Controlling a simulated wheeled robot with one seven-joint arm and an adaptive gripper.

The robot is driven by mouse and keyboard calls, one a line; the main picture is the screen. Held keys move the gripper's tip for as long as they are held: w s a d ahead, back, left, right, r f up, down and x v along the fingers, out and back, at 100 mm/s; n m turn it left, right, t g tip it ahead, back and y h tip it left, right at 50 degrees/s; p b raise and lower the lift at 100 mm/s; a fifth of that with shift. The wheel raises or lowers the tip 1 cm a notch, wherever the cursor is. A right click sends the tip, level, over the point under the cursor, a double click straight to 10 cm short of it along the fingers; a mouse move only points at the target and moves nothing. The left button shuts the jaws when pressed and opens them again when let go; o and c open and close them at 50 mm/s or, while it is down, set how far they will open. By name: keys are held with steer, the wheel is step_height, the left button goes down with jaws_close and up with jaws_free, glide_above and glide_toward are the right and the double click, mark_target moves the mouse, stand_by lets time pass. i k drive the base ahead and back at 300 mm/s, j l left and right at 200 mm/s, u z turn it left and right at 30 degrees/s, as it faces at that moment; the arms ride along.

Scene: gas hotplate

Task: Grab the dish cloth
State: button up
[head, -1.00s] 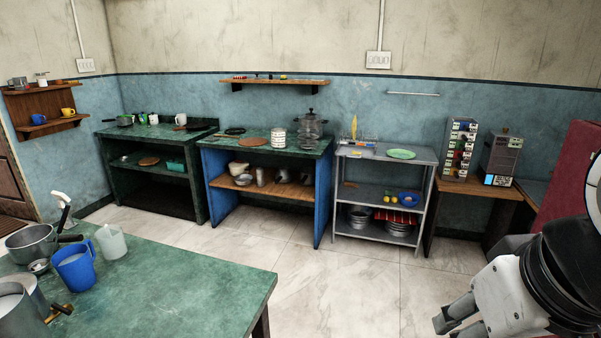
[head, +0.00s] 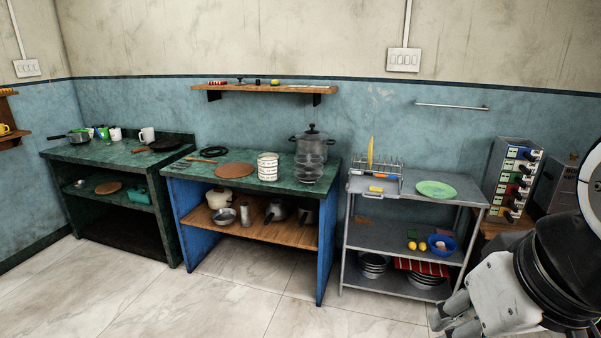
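My gripper (head: 443,322) is at the bottom right edge of the head view, in front of the rack and apart from the cloth. Its two fingers look spread with nothing between them, and the lower finger is partly cut off by the frame.
The rack also holds a blue bowl (head: 441,245), yellow fruits (head: 416,246), a green plate (head: 436,189) and a dish drainer (head: 376,172). A blue-sided counter (head: 193,243) stands left of it. The tiled floor (head: 245,305) in front is clear.

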mark_target(373, 189)
steer(key=i, duration=1.75)
steer(key=i+j+z, duration=0.2)
steer(key=i, duration=0.7)
steer(key=z, duration=0.95)
steer(key=i+l, duration=0.05)
